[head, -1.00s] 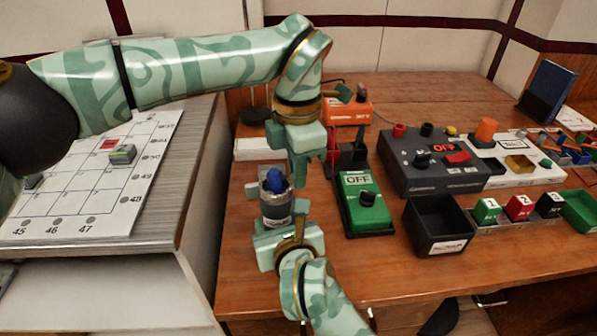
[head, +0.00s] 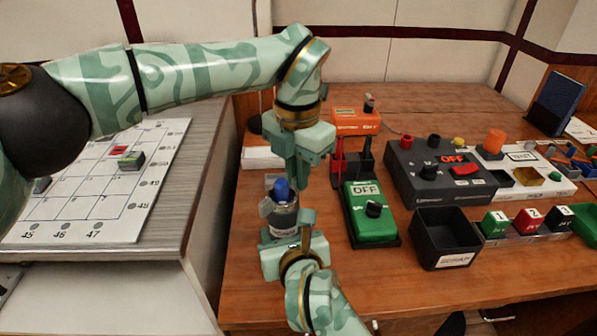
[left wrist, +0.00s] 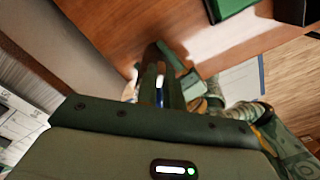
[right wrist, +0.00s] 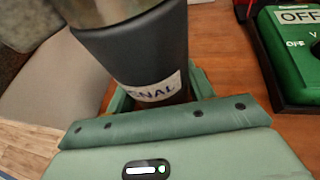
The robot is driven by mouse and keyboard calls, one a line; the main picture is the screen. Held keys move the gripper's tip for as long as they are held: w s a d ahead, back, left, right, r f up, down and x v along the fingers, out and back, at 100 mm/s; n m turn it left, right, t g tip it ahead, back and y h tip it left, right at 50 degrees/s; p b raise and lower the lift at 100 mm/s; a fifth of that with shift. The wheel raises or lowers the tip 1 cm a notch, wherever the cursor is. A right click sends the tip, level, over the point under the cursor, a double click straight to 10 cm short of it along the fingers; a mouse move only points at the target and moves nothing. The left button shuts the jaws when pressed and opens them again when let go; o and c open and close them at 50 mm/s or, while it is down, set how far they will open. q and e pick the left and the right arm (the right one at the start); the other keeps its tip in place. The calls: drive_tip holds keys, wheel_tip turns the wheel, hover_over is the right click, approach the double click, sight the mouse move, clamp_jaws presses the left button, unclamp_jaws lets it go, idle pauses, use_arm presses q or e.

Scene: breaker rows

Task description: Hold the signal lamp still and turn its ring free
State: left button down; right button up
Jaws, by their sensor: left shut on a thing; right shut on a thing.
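The signal lamp (head: 284,222) stands upright near the table's left edge, with a blue dome (head: 281,188), a pale ring (head: 266,207) below it and a dark labelled body. My right gripper (head: 293,240) is shut on the body from the near side. The dark body (right wrist: 140,55) also fills the upper right wrist view, with the metallic ring (right wrist: 105,8) at its top. My left gripper (head: 294,182) points down at the lamp's top and is shut on it, apparently at the ring; the contact is mostly hidden. A sliver of blue shows between its fingers in the left wrist view.
A green switch box (head: 370,222) marked OFF stands close right of the lamp. An orange device (head: 355,122) is behind it. A black scrap bin (head: 443,238) and a dark control box (head: 440,172) stand farther right. A numbered board (head: 85,200) lies left.

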use_arm(q)
drive_tip(key=shift+w, duration=0.1)
drive_tip(key=c, duration=1.5)
unclamp_jaws()
drive_tip(key=shift+r, duration=0.15)
wheel_tip(320, 180, up, 12)
drive_tip(key=shift+f, duration=0.15)
use_arm(e)
drive_tip(key=o, duration=1.5)
drive_tip(key=shift+c, duration=0.2)
drive_tip(key=shift+s, duration=0.1)
